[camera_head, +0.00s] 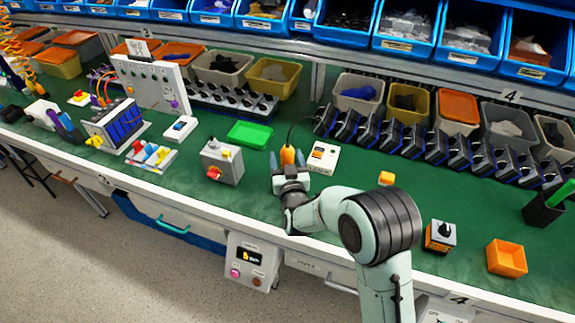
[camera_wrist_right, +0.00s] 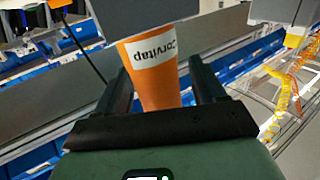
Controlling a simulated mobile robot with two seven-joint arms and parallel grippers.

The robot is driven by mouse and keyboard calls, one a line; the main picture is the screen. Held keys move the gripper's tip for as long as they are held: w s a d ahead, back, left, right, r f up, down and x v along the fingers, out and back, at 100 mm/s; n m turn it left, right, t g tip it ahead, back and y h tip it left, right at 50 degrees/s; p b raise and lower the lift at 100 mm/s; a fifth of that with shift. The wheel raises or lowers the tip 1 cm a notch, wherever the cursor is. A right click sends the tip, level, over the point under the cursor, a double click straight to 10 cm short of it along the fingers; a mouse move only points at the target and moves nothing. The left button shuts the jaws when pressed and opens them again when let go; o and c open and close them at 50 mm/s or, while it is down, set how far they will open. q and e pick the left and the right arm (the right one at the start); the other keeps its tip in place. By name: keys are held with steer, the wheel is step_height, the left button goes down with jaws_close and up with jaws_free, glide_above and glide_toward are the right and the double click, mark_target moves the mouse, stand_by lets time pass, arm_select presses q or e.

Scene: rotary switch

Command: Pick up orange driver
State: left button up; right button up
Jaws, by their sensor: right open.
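The orange driver (camera_head: 287,155) stands over the green bench mat, with a dark cord rising from its top. In the right wrist view the driver (camera_wrist_right: 155,75) shows a white label reading "corvitap"; a dark grey shape hides its upper end. My right gripper (camera_head: 287,161) is open, with its fingers on either side of the driver. In the wrist view the fingers of the right gripper (camera_wrist_right: 163,82) flank it; I cannot tell whether either one touches it. My left gripper is not in view.
A white panel (camera_head: 322,157) lies just right of the driver. A grey switch box (camera_head: 222,163) with a red knob stands to the left, and a green tray (camera_head: 250,133) lies behind. Blue bins (camera_head: 406,28) line the shelf above.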

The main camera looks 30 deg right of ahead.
jaws_close()
steer(key=shift+r, duration=0.1)
steer(key=shift+r, duration=0.1)
step_height(320, 180, up, 20)
steer(key=p, duration=0.4)
steer(key=c, duration=0.8)
jaws_free()
steer(key=shift+c, duration=0.2)
jaws_close()
